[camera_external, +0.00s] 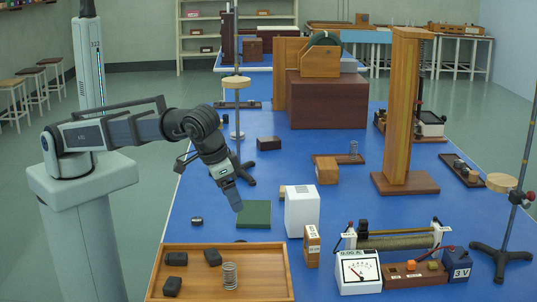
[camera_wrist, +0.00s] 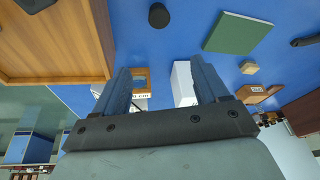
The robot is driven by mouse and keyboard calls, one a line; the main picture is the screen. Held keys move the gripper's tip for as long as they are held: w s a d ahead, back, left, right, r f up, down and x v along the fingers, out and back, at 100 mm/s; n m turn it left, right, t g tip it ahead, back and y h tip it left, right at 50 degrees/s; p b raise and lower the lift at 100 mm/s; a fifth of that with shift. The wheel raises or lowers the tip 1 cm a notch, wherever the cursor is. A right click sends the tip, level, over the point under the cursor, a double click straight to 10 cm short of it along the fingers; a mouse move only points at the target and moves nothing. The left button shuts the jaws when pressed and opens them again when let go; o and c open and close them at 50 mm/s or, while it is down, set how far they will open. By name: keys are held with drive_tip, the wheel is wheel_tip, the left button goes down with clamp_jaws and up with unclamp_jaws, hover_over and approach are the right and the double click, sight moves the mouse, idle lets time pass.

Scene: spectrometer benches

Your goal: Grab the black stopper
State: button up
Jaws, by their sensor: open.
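The black stopper, a small dark round piece, stands on the blue bench (camera_external: 183,233) between the wooden tray and the green mat. In the external view the stopper (camera_external: 197,221) is left of the mat. In the wrist view it (camera_wrist: 158,16) is near the top middle, beyond the fingertips and fully visible. My gripper (camera_external: 237,207) is above the bench near the green mat, to the right of the stopper and apart from it. In the wrist view my gripper (camera_wrist: 160,67) has its two fingers wide apart with nothing held between them.
The wooden tray (camera_external: 207,250) at the front left holds several black blocks and a coil. The green mat (camera_external: 255,213) lies beneath and right of my gripper. A white box (camera_external: 302,212), a labelled wooden block (camera_external: 312,246) and a meter (camera_external: 358,271) stand to the right. Bench around the stopper is clear.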

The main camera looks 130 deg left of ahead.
drive_tip(key=f+m, duration=0.3)
drive_tip(key=m, duration=0.6)
drive_tip(key=a+f+m+g+h, duration=0.1)
drive_tip(key=f+m, duration=0.3)
drive_tip(key=m, duration=0.5)
drive_tip(key=a+f+m, duration=0.1)
drive_tip(key=f+m, duration=0.2)
drive_tip(key=m, duration=0.7)
drive_tip(key=shift+w+a+f+g+h, duration=0.2)
drive_tip(key=shift+w+a+g+h, duration=0.1)
drive_tip(key=shift+h, duration=0.1)
drive_tip(key=shift+s+f, duration=0.2)
drive_tip(key=shift+f, duration=2.45)
drive_tip(key=shift+c, duration=0.4)
